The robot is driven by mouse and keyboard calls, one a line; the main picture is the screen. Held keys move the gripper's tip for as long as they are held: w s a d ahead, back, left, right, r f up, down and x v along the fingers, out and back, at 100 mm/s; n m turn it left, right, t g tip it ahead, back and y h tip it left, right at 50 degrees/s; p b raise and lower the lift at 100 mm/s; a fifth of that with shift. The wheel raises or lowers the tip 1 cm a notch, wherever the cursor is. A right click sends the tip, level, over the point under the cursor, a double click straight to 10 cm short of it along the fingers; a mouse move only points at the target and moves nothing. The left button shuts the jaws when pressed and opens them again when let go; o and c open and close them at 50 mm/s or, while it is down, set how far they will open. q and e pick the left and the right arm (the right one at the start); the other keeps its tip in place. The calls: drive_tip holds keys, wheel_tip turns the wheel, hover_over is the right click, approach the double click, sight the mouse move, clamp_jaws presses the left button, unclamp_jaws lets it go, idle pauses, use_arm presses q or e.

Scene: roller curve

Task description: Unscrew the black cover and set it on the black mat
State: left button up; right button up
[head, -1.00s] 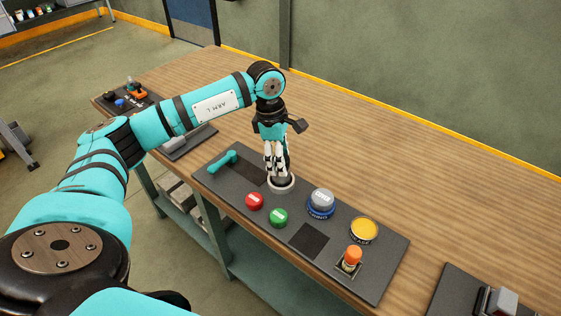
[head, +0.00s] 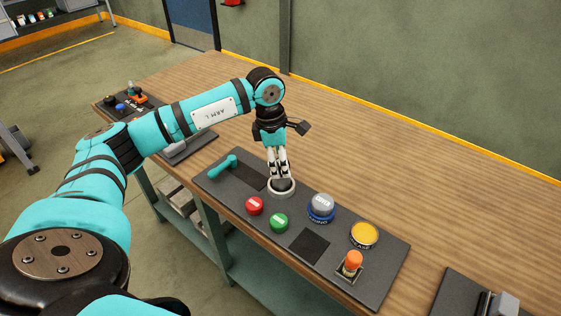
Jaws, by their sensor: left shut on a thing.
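My left gripper (head: 279,177) points straight down over the grey panel and is shut on the black cover (head: 282,184). The cover is mostly hidden by the fingertips and sits within a pale round ring (head: 283,193) on the panel. Two dark squares lie flat on the panel: a black mat (head: 310,246) at the front, right of the green button, and a dark patch (head: 248,175) left of the gripper. Both look bare. My right gripper is not in view.
The panel (head: 377,285) also carries a teal lever (head: 223,166), a red button (head: 255,206), a green button (head: 279,222), a blue-and-grey knob (head: 321,207), a yellow button (head: 364,235) and an orange switch (head: 352,262). The wooden table (head: 430,190) behind is clear.

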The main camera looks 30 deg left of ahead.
use_arm(q)
drive_tip(key=n, duration=0.4)
drive_tip(key=shift+n+y, duration=0.3)
drive_tip(key=shift+t, duration=0.3)
drive_tip(key=shift+n, duration=0.7)
drive_tip(key=n+y, duration=0.1)
drive_tip(key=n, duration=0.5)
drive_tip(key=n, duration=0.4)
drive_tip(key=shift+d+n+y, duration=0.1)
drive_tip(key=shift+n+y, duration=0.2)
drive_tip(key=shift+y, duration=0.1)
drive_tip(key=n, duration=0.3)
drive_tip(key=shift+p, duration=0.3)
